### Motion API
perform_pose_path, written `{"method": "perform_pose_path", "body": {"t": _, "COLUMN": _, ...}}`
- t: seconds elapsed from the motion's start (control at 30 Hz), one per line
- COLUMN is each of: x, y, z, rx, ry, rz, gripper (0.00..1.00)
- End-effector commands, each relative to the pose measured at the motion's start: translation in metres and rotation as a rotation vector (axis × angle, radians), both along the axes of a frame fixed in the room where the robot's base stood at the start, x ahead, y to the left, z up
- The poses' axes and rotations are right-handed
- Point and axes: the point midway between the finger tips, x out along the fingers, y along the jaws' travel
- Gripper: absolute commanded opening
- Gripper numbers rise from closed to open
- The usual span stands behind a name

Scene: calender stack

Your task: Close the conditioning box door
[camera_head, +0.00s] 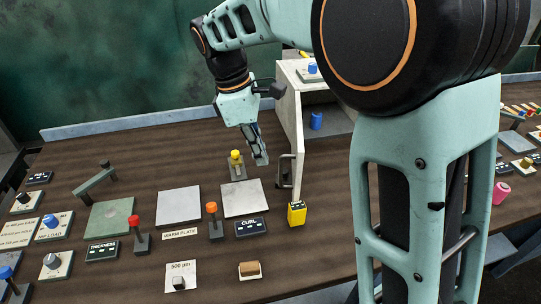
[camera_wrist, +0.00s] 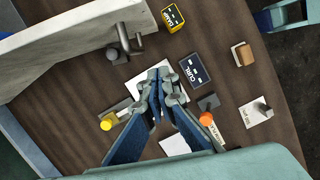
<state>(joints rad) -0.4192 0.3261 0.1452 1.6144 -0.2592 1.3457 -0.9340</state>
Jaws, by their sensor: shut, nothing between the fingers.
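The conditioning box (camera_head: 289,66) is a pale box at the back of the bench, and my arm hides its right side. Its white door (camera_head: 291,118) stands open, swung out toward the front; a blue cylinder (camera_head: 316,121) shows inside. The dark door handle (camera_head: 285,171) is on the door's left-facing side, near its front edge. My gripper (camera_head: 262,160) is shut and empty, just left of the door and apart from the handle. In the wrist view, the door (camera_wrist: 75,35) crosses the upper left, with the handle (camera_wrist: 122,42) beyond the closed fingertips (camera_wrist: 159,82).
A yellow-knobbed post (camera_head: 236,165) stands close left of my gripper. A yellow block (camera_head: 297,214) stands in front of the door. A pale plate (camera_head: 243,198), the CURL display (camera_head: 251,227) and an orange-topped lever (camera_head: 213,222) lie nearer the front.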

Motion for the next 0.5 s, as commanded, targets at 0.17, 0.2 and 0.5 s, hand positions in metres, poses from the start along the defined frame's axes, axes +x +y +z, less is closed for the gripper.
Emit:
{"method": "perform_pose_path", "body": {"t": 0.17, "x": -0.001, "y": -0.01, "z": -0.036, "rx": -0.003, "ry": 0.005, "rz": -0.002, "gripper": 0.0}}
{"method": "perform_pose_path", "body": {"t": 0.2, "x": -0.001, "y": -0.012, "z": -0.045, "rx": -0.003, "ry": 0.005, "rz": -0.002, "gripper": 0.0}}
{"method": "perform_pose_path", "body": {"t": 0.5, "x": 0.0, "y": -0.039, "z": -0.083, "rx": -0.001, "ry": -0.002, "rz": -0.007, "gripper": 0.0}}
